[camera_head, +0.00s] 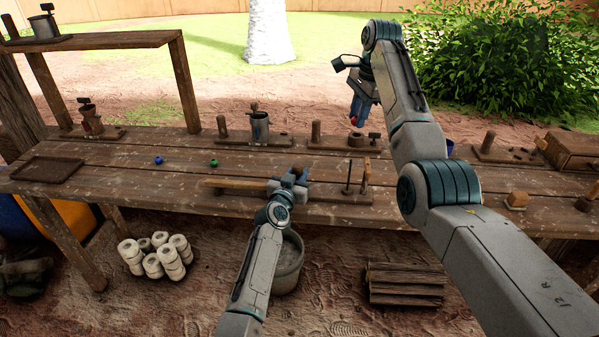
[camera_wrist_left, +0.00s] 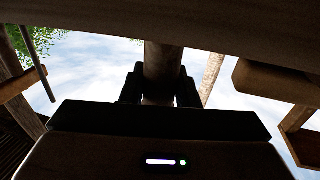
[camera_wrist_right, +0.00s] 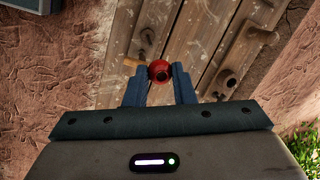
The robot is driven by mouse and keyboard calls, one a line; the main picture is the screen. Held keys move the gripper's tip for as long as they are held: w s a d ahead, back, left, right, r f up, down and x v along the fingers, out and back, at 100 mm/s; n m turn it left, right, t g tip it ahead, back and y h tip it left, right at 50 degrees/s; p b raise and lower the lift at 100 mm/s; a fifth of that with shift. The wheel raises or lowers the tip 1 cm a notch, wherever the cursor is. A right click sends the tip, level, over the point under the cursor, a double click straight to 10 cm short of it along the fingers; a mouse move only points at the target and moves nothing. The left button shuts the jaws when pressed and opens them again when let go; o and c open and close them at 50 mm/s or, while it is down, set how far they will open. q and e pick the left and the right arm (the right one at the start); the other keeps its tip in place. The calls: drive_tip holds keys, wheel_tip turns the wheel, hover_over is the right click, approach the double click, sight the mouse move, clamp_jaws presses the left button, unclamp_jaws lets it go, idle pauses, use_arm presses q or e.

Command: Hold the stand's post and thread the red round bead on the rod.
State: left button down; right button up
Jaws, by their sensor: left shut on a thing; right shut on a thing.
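The red round bead (camera_head: 353,121) is between the fingertips of my right gripper (camera_head: 358,104), which is shut on it in the air. The right wrist view shows the bead (camera_wrist_right: 160,71) with its dark hole facing the camera. My left gripper (camera_head: 291,181) is shut on the stand's wooden post, mostly hidden by the gripper in the head view. The post (camera_wrist_left: 162,68) stands between the fingers in the left wrist view. A thin upright rod (camera_head: 349,177) is right of my left gripper, near the stand's board (camera_head: 335,197). The bead is apart from the rod.
A blue bead (camera_head: 158,160) and a green bead (camera_head: 213,162) lie on the wooden table (camera_head: 130,190). A wooden bar (camera_head: 235,185) extends left of my left gripper. Wooden holders (camera_head: 262,128) line the back edge. A dark tray (camera_head: 48,170) lies at far left.

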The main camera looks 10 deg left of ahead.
wheel_tip(320, 180, down, 6)
drive_tip(key=m, duration=0.3)
drive_tip(key=m+t, duration=0.1)
drive_tip(key=m, duration=0.2)
drive_tip(key=shift+s+a+r+h, duration=0.1)
drive_tip(key=shift+r+h, duration=0.05)
drive_tip(key=shift+h, duration=0.25)
drive_tip(key=shift+f, duration=2.15)
drive_tip(key=shift+f, duration=1.3)
drive_tip(key=o, duration=1)
drive_tip(key=shift+r, duration=0.1)
